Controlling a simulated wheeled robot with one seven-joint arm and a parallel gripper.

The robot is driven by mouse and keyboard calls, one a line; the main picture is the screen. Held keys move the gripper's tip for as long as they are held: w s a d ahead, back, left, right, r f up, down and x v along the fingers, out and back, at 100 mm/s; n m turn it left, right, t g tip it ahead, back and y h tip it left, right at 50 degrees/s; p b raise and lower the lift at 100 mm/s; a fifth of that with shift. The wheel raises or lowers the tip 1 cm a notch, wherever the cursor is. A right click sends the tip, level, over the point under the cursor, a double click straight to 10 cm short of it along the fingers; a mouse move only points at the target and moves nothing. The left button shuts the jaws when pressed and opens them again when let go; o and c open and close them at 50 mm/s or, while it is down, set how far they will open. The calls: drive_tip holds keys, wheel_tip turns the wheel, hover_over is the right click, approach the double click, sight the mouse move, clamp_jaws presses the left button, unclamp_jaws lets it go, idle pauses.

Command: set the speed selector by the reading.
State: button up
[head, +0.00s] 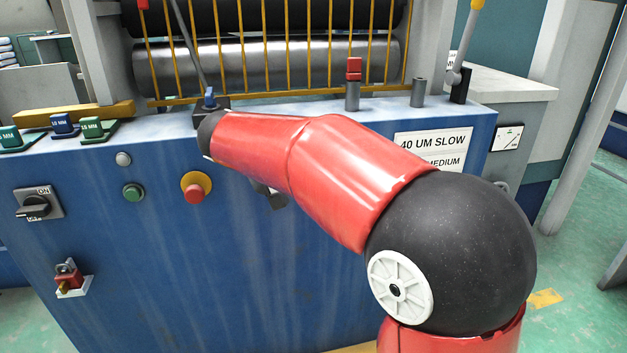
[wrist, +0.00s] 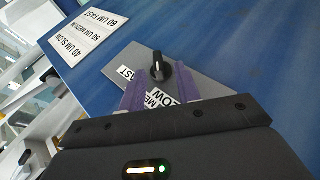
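The speed selector is a black knob (wrist: 157,66) on a grey plate (wrist: 205,88), seen in the wrist view. A pale line marks the knob; where it points is hard to tell. Labels FAST, MEDIUM and SLOW lie around it, partly covered by my fingers. My gripper (wrist: 160,82) is open, its purple fingers apart, with the knob just ahead between their tips. Contact cannot be told. In the head view my red arm hides the selector. A small white gauge (head: 508,137) is at the right; its needle is too small to read.
A sign (head: 433,146) pairs 40 UM with SLOW; the wrist view shows it (wrist: 89,38) with 50 MEDIUM and 60 FAST. The blue panel also bears a red stop button (head: 195,188), a green button (head: 133,192), an ON switch (head: 37,204) and a padlock (head: 69,277).

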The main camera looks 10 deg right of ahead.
drive_tip(key=v, duration=0.5)
drive_tip(key=shift+s+r+p, duration=0.2)
drive_tip(key=shift+r+p, duration=0.05)
drive_tip(key=shift+p, duration=0.05)
drive_tip(key=s+d+f+y+p, duration=0.2)
drive_tip(key=s+y, duration=0.1)
drive_tip(key=s, duration=0.5)
drive_tip(key=s+d+f+m+y+p, duration=0.1)
drive_tip(key=s+d+f+y+p, duration=0.1)
drive_tip(key=s, duration=0.6)
drive_tip(key=s+d+f+m+y+p, duration=0.1)
drive_tip(key=s+d+f+y+p, duration=0.1)
drive_tip(key=s, duration=0.6)
drive_tip(key=shift+f+y, duration=0.5)
drive_tip(key=shift+y, duration=0.3)
drive_tip(key=shift+d, duration=0.2)
